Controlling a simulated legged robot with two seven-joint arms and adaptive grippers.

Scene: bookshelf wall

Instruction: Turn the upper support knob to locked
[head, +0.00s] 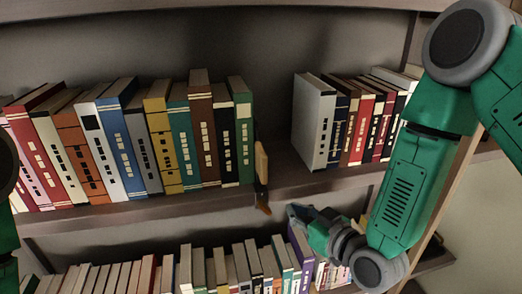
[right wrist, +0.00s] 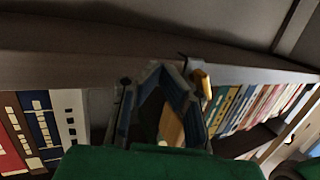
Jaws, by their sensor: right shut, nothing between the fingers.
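A small dark fitting with an orange tip, seemingly the upper support knob (head: 265,209), hangs at the front edge of the upper shelf, below an upright tan panel (head: 261,163). In the right wrist view the orange part of the knob (right wrist: 200,82) shows just right of my fingers, against the shelf edge. My right gripper (head: 293,211) is shut and empty, just right of the knob in the head view. Its fingers (right wrist: 166,70) meet in front of the tan panel (right wrist: 171,126). I cannot tell whether they touch the knob. My left gripper is out of view.
The upper shelf (head: 120,213) carries a long row of books on the left and a shorter group (head: 350,120) on the right, with a gap around the tan panel. Another row (head: 215,268) fills the lower shelf, close below my right gripper.

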